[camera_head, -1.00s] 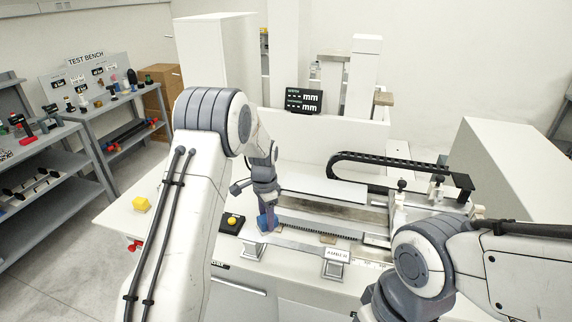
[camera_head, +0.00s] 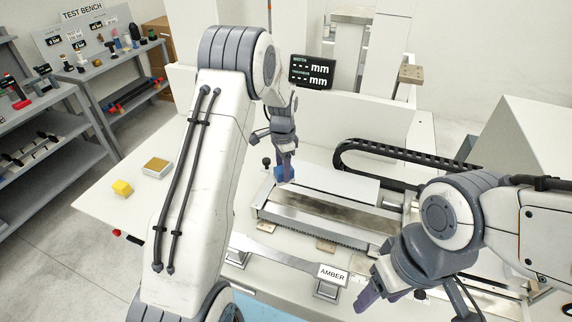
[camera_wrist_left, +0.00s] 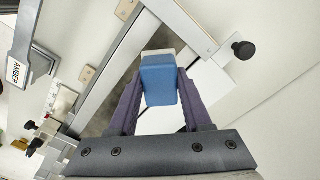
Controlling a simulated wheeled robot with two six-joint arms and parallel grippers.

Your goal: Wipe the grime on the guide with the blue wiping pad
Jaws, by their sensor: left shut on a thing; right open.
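My left gripper (camera_head: 286,160) is shut on the blue wiping pad (camera_head: 284,174) near the left end of the guide (camera_head: 275,212). In the left wrist view the blue pad (camera_wrist_left: 159,82) sits between the two purple fingers, with a pale layer at its far end. Dark brown grime (camera_head: 325,211) streaks the guide's metal surface. Whether the pad touches the guide cannot be told. My right gripper (camera_head: 372,292) is open at the lower right, off the guide, with its fingers partly hidden.
A bracket labelled AMBER (camera_head: 332,274) stands in front of the guide. A black cable chain (camera_head: 400,152) runs behind it. A display (camera_head: 312,72) stands behind.

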